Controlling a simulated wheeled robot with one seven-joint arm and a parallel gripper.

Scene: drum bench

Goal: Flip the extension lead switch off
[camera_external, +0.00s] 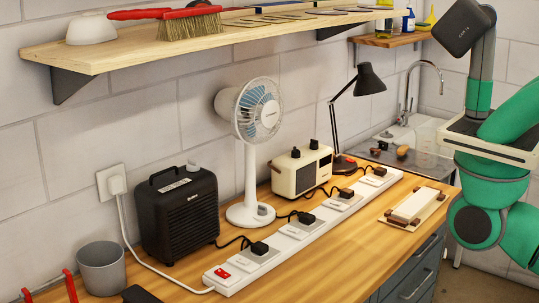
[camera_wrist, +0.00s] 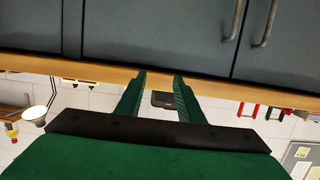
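The extension lead (camera_external: 328,220) is a long white strip lying along the wooden bench. A red switch (camera_external: 222,273) sits at its near left end; I cannot tell which way it is rocked. Several black plugs stand in its sockets, the nearest plug (camera_external: 259,248) close to the red switch. My gripper (camera_wrist: 161,76) shows in the wrist view as two dark green fingers, apart with nothing between them. The wrist view faces the bench front and appears upside down; I cannot make out the lead there. In the external view my arm is at the right, well away from the switch.
A black heater or amplifier box (camera_external: 180,212), a white fan (camera_external: 250,150), a cream radio (camera_external: 302,170) and a black lamp (camera_external: 370,80) stand behind the lead. A grey cup (camera_external: 102,270) is at left. A shelf (camera_external: 200,45) overhangs. Bench in front of the lead is mostly clear.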

